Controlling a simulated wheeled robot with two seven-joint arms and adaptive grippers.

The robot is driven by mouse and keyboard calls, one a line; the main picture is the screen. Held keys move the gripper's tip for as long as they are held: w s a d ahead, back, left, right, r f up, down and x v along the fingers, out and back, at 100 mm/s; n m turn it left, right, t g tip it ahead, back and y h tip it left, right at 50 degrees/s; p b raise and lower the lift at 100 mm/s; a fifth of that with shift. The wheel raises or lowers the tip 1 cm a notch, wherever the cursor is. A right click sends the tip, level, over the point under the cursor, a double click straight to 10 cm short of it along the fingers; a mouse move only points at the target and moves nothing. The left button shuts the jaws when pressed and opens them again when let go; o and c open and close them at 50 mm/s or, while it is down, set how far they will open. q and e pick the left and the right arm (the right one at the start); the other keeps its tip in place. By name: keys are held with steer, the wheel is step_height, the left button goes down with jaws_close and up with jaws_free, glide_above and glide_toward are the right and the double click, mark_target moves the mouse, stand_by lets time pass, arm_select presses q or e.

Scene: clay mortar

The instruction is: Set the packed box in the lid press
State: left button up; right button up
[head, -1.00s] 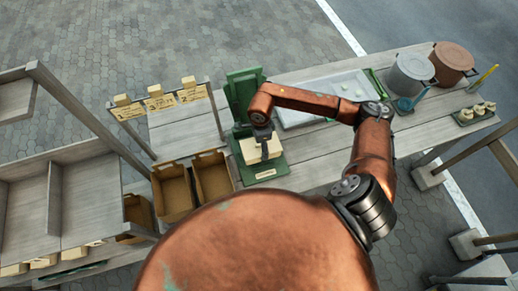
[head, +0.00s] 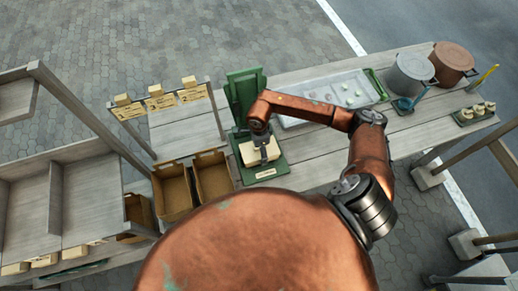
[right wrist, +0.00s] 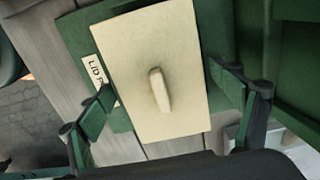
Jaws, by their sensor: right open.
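The cream packed box (head: 247,155), with a small raised grip on top, sits on the base of the green lid press (head: 243,95). In the right wrist view the box (right wrist: 182,50) fills the middle, and part of a "LID P..." label shows on the green base beside it. My right gripper (head: 263,152) is over the box. In the right wrist view its green fingers (right wrist: 160,86) are spread apart, one on each side of the box; I cannot tell whether they touch it. My left gripper is not in view.
Two open cardboard boxes (head: 212,176) stand left of the press. A grey tray (head: 310,98) with small pieces lies to its right. A grey pot (head: 410,75) and a brown pot (head: 453,62) stand farther right. A small rack with labelled cream blocks (head: 160,102) is at left.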

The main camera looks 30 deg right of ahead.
steer(key=shift+r, duration=0.1)
step_height(320, 180, up, 12)
steer(key=shift+b, duration=0.3)
stand_by(0.3)
